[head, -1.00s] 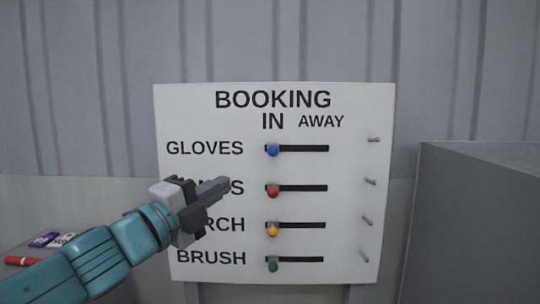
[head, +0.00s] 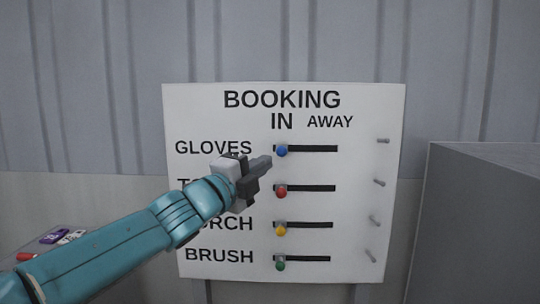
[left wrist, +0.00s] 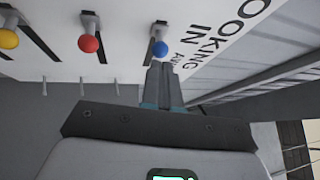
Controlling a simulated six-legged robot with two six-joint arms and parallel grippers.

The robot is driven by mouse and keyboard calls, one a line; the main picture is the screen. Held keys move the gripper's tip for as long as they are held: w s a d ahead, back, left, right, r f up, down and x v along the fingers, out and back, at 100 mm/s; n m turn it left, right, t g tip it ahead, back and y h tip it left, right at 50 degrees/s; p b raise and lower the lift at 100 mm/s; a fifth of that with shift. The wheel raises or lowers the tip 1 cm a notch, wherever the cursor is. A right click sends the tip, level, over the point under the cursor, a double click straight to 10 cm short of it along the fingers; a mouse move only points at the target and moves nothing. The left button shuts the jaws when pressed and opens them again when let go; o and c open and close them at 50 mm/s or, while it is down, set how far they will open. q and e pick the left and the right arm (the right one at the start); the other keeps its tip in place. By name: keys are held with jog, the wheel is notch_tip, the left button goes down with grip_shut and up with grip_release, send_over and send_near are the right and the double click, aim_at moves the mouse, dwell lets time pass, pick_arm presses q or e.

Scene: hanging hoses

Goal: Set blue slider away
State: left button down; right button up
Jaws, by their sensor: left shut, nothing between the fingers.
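The blue slider (head: 282,151) is a small round knob at the left, IN end of the dark slot (head: 315,149) in the GLOVES row of the white board (head: 370,100). My left gripper (head: 266,161) is shut and empty, its tips just left of and slightly below the blue knob in the head view. In the left wrist view the blue knob (left wrist: 160,48) is just beyond the shut fingertips (left wrist: 161,68); I cannot tell whether they touch. My right gripper is not in view.
Below are a red knob (head: 281,192), a yellow knob (head: 281,231) and a green knob (head: 280,265), each at its slot's left end. Several pegs stick out at the board's right side. A grey box (head: 485,220) stands at right; small items (head: 55,238) lie at lower left.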

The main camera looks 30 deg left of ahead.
aim_at(279, 154)
pick_arm(q)
jog(key=w, duration=0.2)
jog(key=shift+w+a+r+p, duration=0.15)
jog(key=shift+w+r+p, duration=0.1)
jog(key=shift+w+p, duration=0.05)
jog(key=shift+w, duration=0.5)
jog(key=shift+s, duration=0.1)
